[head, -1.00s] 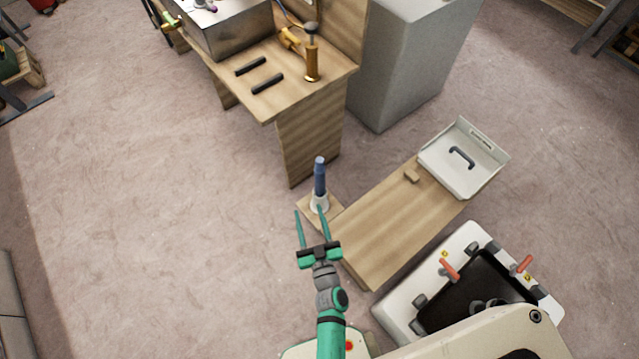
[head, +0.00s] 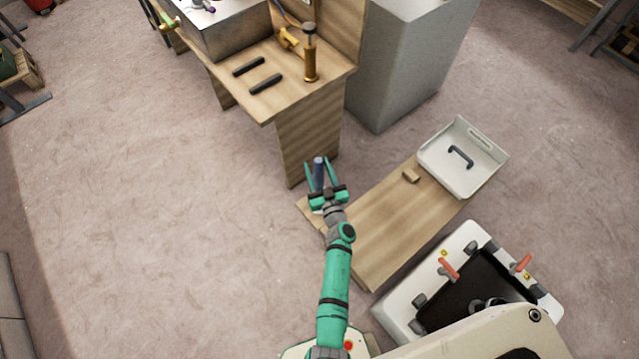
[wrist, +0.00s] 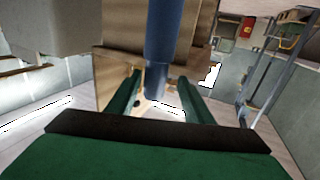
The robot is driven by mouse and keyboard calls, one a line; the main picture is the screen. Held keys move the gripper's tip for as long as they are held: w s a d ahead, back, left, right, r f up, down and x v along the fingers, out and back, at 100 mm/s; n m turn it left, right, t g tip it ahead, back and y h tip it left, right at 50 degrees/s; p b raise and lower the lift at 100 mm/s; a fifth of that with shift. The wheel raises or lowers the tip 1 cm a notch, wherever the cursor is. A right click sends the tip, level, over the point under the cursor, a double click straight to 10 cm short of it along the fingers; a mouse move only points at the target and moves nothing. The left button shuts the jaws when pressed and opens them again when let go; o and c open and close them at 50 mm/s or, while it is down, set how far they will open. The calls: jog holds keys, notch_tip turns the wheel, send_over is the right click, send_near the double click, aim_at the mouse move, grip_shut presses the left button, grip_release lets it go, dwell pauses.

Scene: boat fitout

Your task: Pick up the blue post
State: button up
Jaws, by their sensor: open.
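The blue post (head: 319,172) stands upright near the left end of the low wooden bench, and its lower part is hidden behind my gripper in the head view. My gripper (head: 319,168) is open, with one green finger on each side of the post. In the wrist view the post (wrist: 162,45) rises between and just beyond the two fingers of my gripper (wrist: 155,80). I cannot tell whether either finger touches it.
The low wooden bench (head: 395,235) runs to the right, with a white tray (head: 455,185) at its far end. A taller wooden counter (head: 305,145) stands just behind the post, beside a grey cabinet (head: 400,70). Open floor lies to the left.

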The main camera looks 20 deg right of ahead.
jog(key=shift+w+d+r, duration=0.1)
jog(key=shift+w+d, duration=0.05)
jog(key=shift+w, duration=0.7)
jog(key=shift+w+d+f, duration=0.1)
jog(key=shift+w+d, duration=0.1)
jog(key=shift+w, duration=0.7)
jog(key=shift+w+d+r, duration=0.1)
jog(key=shift+w+d, duration=0.05)
jog(key=shift+w, duration=0.7)
jog(key=shift+w, duration=0.1)
grip_shut()
